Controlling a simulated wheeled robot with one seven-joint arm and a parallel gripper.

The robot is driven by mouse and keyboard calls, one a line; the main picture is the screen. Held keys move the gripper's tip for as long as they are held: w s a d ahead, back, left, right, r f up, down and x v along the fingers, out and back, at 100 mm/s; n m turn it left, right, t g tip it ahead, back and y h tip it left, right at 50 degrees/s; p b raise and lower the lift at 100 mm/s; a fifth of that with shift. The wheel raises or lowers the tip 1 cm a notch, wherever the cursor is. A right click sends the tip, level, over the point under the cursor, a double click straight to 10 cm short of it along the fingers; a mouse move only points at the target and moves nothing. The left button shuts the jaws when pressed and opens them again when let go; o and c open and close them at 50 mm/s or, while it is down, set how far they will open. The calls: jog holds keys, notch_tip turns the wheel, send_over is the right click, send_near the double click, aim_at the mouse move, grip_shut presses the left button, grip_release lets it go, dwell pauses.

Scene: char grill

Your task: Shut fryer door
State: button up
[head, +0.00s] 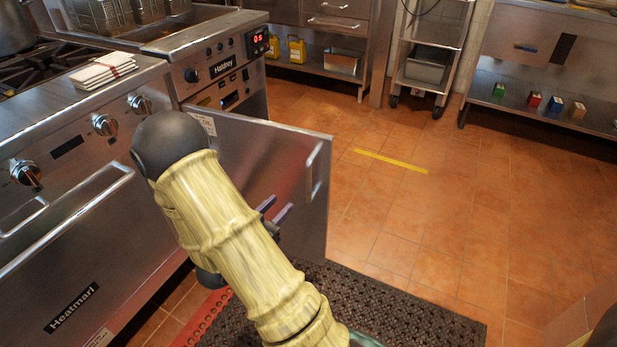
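The fryer (210,62) stands at the upper left, with a red digital display and baskets on top. Its steel door (290,160) is swung open, jutting out to the right into the aisle, with a handle (317,170) near its free edge. My arm, in a yellowish cover, reaches up in front of the door and hides part of it. Purple finger parts of my gripper (276,212) show past the arm, in front of the door's face. The rest of the gripper is hidden, so I cannot tell its opening or whether it touches the door.
A stove with knobs and an oven handle (70,222) stands left of the fryer. A black rubber mat (400,312) lies on the floor below the door. Tiled floor (450,210) to the right is clear. A wheeled rack (432,60) and steel tables stand at the back.

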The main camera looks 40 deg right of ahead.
aim_at(307, 178)
jog(key=b+x, duration=0.2)
jog(key=x, duration=1.2)
jog(key=shift+d+b, duration=0.1)
jog(key=shift+b, duration=0.25)
grip_shut()
